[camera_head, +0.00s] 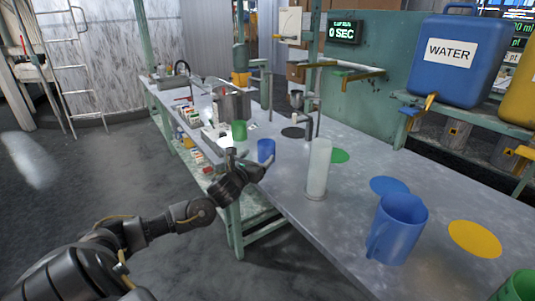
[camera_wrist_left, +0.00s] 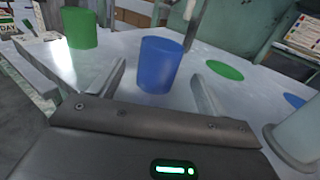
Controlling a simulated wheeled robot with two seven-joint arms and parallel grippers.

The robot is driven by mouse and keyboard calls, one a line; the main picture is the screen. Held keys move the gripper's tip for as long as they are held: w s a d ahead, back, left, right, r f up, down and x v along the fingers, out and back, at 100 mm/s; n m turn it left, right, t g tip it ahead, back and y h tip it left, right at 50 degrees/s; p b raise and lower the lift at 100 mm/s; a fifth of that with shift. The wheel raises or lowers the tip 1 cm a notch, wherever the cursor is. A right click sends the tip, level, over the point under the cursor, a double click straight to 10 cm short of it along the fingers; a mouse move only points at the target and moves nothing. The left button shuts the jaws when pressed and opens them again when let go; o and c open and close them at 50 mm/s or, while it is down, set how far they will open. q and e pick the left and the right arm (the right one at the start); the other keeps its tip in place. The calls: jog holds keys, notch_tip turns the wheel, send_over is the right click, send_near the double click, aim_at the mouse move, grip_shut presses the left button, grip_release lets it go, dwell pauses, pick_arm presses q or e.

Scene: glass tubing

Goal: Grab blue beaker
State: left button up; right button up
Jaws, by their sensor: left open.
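A small blue beaker (camera_head: 266,150) stands upright on the grey bench near its front-left edge. In the left wrist view the blue beaker (camera_wrist_left: 160,62) is centred ahead of my left gripper (camera_wrist_left: 158,78). My left gripper (camera_head: 248,160) is open, with its two fingers spread to either side of the beaker's line. The fingers look apart from the beaker, and no contact shows. My right gripper is in neither view.
A green beaker (camera_head: 239,131) stands behind and left of the blue one. A clear glass cylinder (camera_head: 318,165) stands to the right. A large blue pitcher (camera_head: 400,225) is nearer. Coloured discs, such as the green disc (camera_head: 339,156), lie flat on the bench (camera_head: 285,190).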

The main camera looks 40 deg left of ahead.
aim_at(262, 153)
pick_arm(q)
jog(key=shift+x, duration=3.3)
jog(key=shift+f, duration=0.2)
jog(key=c, duration=1.1)
